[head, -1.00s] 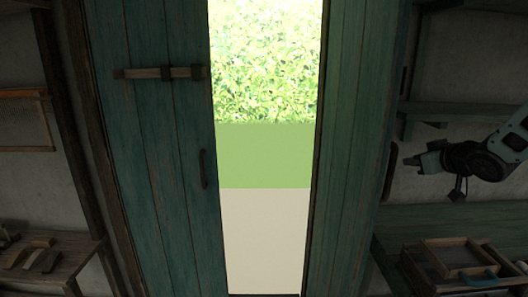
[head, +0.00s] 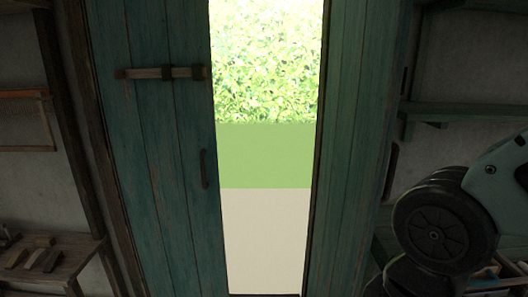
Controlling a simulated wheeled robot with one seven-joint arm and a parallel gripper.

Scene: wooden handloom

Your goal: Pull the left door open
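The left door (head: 165,170) is a tall teal plank door on the left of the opening. A dark pull handle (head: 203,169) is fixed upright near its right edge. A wooden bar latch (head: 160,73) lies across its upper part. A bright gap shows greenery between it and the right teal door (head: 350,160). My arm is large at the lower right, well to the right of the left door and apart from it. My gripper is out of the picture, so its fingers cannot be seen.
A wooden bench (head: 50,262) with small wooden pieces stands at the lower left. A wooden frame (head: 25,120) hangs on the left wall. A teal shelf (head: 470,114) is on the right wall. The space before the left door looks clear.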

